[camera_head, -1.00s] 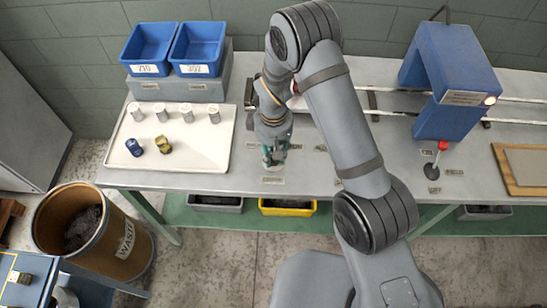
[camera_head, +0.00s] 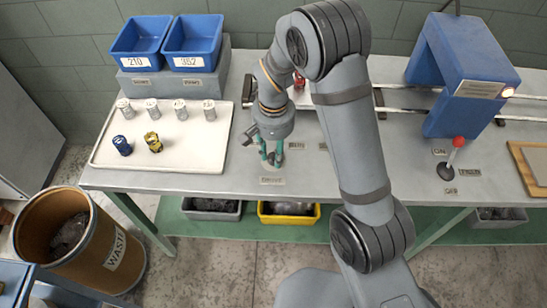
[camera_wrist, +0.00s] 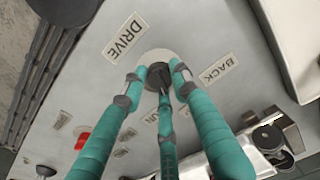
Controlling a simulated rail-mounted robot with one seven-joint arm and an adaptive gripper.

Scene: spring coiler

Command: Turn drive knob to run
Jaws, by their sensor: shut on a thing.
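The dark drive knob (camera_wrist: 158,78) sits on a pale round plate on the grey bench top, beside the DRIVE label (camera_wrist: 123,38) in the wrist view.
A white tray (camera_head: 205,158) with several small cylinders stands left of my gripper. Blue bins (camera_head: 192,43) stand behind it. A blue arch machine (camera_head: 462,75) and red-topped lever (camera_head: 458,142) are at the right. More labels and a red button (camera_wrist: 82,140) surround the knob.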

